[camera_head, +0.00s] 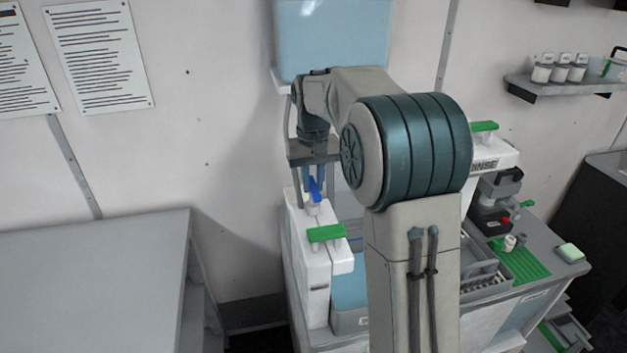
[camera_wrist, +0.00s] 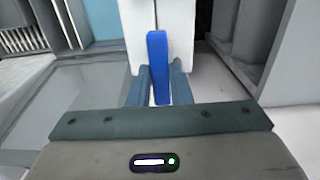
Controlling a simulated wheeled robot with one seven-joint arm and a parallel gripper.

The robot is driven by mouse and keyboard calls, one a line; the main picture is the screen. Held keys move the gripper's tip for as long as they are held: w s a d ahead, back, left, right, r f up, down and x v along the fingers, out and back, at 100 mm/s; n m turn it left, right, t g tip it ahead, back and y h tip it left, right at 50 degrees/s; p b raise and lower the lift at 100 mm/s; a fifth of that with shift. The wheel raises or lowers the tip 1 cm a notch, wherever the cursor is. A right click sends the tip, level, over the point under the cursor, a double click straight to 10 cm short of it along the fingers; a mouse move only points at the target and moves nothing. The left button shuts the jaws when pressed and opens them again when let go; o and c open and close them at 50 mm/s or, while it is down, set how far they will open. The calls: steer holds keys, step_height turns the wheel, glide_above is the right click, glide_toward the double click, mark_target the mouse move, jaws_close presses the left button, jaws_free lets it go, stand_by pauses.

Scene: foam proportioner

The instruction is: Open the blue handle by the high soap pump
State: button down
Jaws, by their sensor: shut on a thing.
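The blue handle (camera_head: 314,188) stands on top of a white dispenser unit (camera_head: 311,262) below a light-blue tank. In the wrist view the blue handle (camera_wrist: 158,66) runs upward in the picture between my two fingers, in front of the white body (camera_wrist: 177,30). My gripper (camera_head: 315,180) comes down from above and is shut on the blue handle. In the wrist view my gripper (camera_wrist: 158,86) has one finger on each side of the handle. My arm hides part of the unit and the area to its right in the head view.
A green handle (camera_head: 326,233) sits on the same white unit, just in front of the blue one. Another green handle (camera_head: 484,126) is on the rinse unit (camera_head: 492,165) at right. The light-blue tank (camera_head: 333,40) is on the wall above. A grey table (camera_head: 95,265) at left is bare.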

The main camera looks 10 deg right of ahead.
mark_target(313, 185)
steer(key=shift+r, duration=0.1)
steer(key=c, duration=1.3)
jaws_free()
step_height(313, 185, up, 14)
steer(key=shift+f, duration=0.15)
steer(key=s+f+t, duration=0.1)
steer(key=s+f, duration=0.4)
steer(key=s, duration=0.4)
steer(key=s+f+t+b, duration=0.1)
steer(key=s+f, duration=0.5)
steer(key=s, duration=0.3)
steer(key=s+f+t, duration=0.1)
steer(key=s+f, duration=0.5)
steer(key=s, duration=0.4)
steer(key=shift+a+t+b, duration=0.1)
steer(key=shift+t+b, duration=0.25)
steer(key=shift+t, duration=0.05)
